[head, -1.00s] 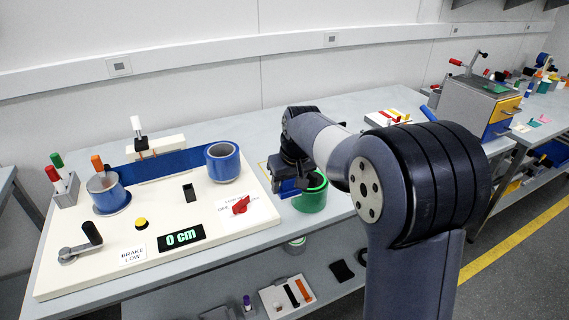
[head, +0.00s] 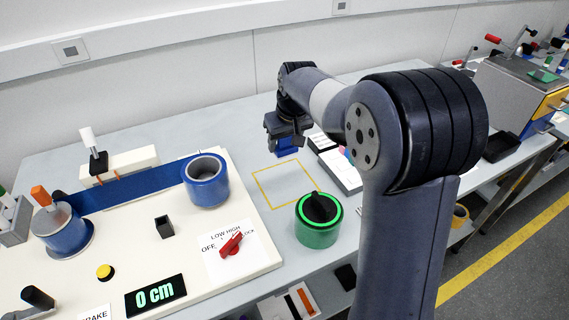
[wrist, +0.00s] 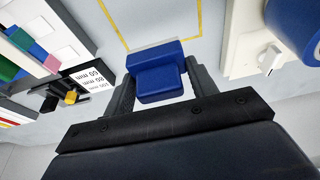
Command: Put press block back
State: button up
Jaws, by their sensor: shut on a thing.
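A blue press block (wrist: 158,72) is between the two fingers of my gripper (wrist: 157,88) in the wrist view, and the fingers are shut on it. In the head view the block (head: 287,147) shows below my gripper (head: 288,134), near the back of the bench, behind the yellow outlined square (head: 287,184). The square's inside is bare. In the wrist view part of the yellow outline (wrist: 121,43) lies just beyond the block. I cannot tell whether the block touches the bench.
A green roll with a black knob (head: 319,220) stands in front of the square. The cream machine board (head: 205,236) with a blue roll (head: 206,180) lies to the left. A white tray (head: 342,172) is to the right.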

aim_at(289, 154)
notch_tip(289, 154, down, 10)
jog(key=shift+r, duration=0.2)
jog(key=shift+f, duration=0.1)
jog(key=o, duration=0.9)
jog(key=v, duration=1.2)
